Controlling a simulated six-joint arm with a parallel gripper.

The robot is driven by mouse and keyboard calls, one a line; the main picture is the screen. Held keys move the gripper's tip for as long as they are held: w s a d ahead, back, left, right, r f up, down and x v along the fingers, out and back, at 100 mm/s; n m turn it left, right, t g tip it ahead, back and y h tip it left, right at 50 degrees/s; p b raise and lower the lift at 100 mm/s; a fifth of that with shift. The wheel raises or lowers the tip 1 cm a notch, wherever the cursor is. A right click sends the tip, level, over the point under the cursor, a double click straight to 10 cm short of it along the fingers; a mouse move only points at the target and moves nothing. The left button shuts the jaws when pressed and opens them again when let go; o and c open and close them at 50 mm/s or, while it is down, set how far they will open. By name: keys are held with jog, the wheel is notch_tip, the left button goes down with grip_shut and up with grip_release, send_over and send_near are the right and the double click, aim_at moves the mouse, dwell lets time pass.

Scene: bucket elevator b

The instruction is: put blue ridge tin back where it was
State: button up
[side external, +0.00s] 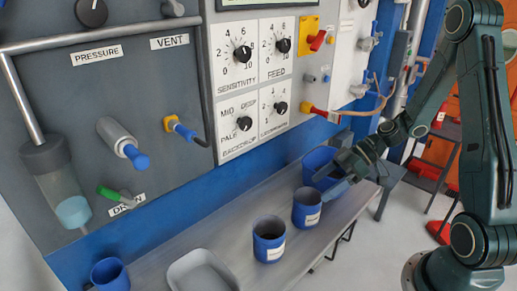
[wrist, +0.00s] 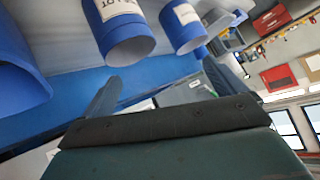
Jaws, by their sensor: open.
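Two blue labelled tins stand upright on the grey shelf: a nearer tin (side external: 268,243) and a farther tin (side external: 306,210). I cannot read which one is the blue ridge tin. In the wrist view, a labelled blue tin (wrist: 130,45) and another labelled blue tin (wrist: 186,28) show at the top. My gripper (side external: 334,178) is open and empty, just above and to the right of the farther tin. Its spread fingers also show in the wrist view (wrist: 170,82), with no tin held between them.
The grey shelf (side external: 226,238) runs below the control panel. A larger blue container (side external: 318,160) stands behind my gripper. A grey tray (side external: 201,272) and another blue tin (side external: 110,275) are at the near left. Valves and a tan hose (side external: 352,110) project from the panel.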

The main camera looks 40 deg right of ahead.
jog(key=s+a+r+m+h, duration=0.2)
jog(key=s+r+m+h, duration=0.1)
jog(key=s+r, duration=0.4)
jog(key=s+a+r+m+h, duration=0.3)
jog(key=s+r, duration=0.5)
jog(key=r, duration=0.3)
jog(key=m+h, duration=0.1)
jog(key=h, duration=0.1)
jog(key=shift+s+r+h, duration=0.2)
jog(key=shift+r+h, duration=0.05)
jog(key=shift+h, duration=0.15)
